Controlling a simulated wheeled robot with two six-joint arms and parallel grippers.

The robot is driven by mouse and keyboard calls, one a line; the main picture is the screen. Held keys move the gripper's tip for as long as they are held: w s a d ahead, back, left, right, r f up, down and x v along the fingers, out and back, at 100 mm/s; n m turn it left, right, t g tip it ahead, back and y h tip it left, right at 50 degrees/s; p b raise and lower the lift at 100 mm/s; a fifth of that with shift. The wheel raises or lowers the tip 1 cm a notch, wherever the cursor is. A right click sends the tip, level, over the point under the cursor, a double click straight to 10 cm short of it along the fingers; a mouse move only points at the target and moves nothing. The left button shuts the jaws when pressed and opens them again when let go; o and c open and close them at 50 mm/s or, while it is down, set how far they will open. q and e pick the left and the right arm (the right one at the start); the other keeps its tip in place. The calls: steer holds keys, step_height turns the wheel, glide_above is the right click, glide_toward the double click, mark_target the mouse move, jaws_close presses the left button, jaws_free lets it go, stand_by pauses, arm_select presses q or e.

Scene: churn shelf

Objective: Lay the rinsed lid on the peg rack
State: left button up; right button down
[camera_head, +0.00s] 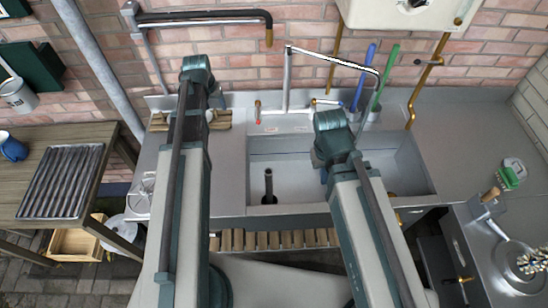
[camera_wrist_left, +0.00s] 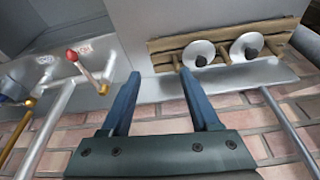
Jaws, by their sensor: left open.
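The wooden slatted peg rack (camera_wrist_left: 165,45) lies on the steel worktop against the brick wall in the left wrist view. Two round pale lids with dark knobs, a left one (camera_wrist_left: 187,52) and a right one (camera_wrist_left: 236,42), rest on it side by side. I cannot tell which is the rinsed one. My left gripper (camera_wrist_left: 159,74) is open and empty, its fingertips just short of the rack's left end. In the head view the rack (camera_head: 160,121) is partly hidden behind my left arm.
The sink (camera_head: 290,185) has an upright dark pipe (camera_head: 268,187) in it. A tall tap (camera_head: 287,80) stands behind, with blue (camera_head: 363,78) and green (camera_head: 385,76) handles to its right. A wooden table (camera_head: 85,135) with a ribbed tray (camera_head: 62,180) is at the left.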

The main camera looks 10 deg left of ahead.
arm_select(q)
steer(key=s+d+m+g, duration=0.2)
steer(key=s+d, duration=0.8)
steer(key=d, duration=0.3)
steer(key=s+d+m+g, duration=0.2)
steer(key=s+d+m, duration=0.1)
steer(key=s+d, duration=0.8)
steer(key=d+f, duration=0.1)
steer(key=d, duration=0.2)
steer(key=shift+d+y, duration=0.25)
steer(key=shift+y, duration=0.15)
step_height(320, 180, down, 2)
steer(key=shift+f+b, duration=0.1)
steer(key=shift+b, duration=1)
